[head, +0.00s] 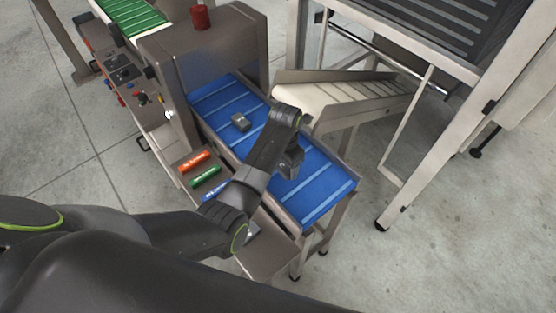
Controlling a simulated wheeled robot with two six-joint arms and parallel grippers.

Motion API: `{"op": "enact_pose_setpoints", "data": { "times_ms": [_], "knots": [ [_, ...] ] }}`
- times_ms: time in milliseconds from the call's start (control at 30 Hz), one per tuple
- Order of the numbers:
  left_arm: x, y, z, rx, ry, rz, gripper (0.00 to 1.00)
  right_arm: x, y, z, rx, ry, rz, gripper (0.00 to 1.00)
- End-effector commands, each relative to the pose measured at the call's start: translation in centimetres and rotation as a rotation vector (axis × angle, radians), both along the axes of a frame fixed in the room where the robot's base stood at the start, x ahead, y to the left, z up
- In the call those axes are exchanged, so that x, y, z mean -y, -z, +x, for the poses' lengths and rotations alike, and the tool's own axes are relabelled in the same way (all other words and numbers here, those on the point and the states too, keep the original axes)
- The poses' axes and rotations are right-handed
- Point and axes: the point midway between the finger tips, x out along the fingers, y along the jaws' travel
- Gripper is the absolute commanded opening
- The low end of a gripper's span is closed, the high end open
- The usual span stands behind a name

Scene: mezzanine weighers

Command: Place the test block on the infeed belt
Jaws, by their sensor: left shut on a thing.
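The infeed belt (318,205) is blue with pale cross lines and slopes across the picture from the grey housing toward the lower right. A small grey block (240,122) lies on it, apart from my gripper; I cannot tell whether it is the test block. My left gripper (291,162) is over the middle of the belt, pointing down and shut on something. Its own arm and dark body hide what it holds, and its height above the belt is unclear. My right gripper is not in view.
Red (193,161), green (205,177) and blue (213,191) labelled sticks lie on a side shelf beside the belt. A grey housing (215,50) with a red beacon (200,17) spans the belt's far end.

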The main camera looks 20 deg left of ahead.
Motion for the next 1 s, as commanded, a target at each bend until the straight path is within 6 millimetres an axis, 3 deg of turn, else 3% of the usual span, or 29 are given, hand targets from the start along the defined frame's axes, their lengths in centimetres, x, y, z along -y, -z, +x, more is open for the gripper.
{"op": "enact_pose_setpoints", "data": {
  "times_ms": [400, 867, 900, 1000],
  "knots": [
    [0.0, 4.5, 0.0, -0.001, 0.001, 0.000, 0.41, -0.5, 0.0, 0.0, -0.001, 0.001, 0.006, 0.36],
    [0.0, 5.4, 0.0, 0.001, 0.001, -0.001, 0.41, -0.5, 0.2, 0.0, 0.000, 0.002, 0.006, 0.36],
    [0.0, 5.3, 0.0, 0.002, 0.001, -0.001, 0.72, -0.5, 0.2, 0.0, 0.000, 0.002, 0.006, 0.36],
    [0.0, 5.3, 0.0, 0.001, 0.001, -0.001, 0.85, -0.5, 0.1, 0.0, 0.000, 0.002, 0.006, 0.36]
  ]
}}
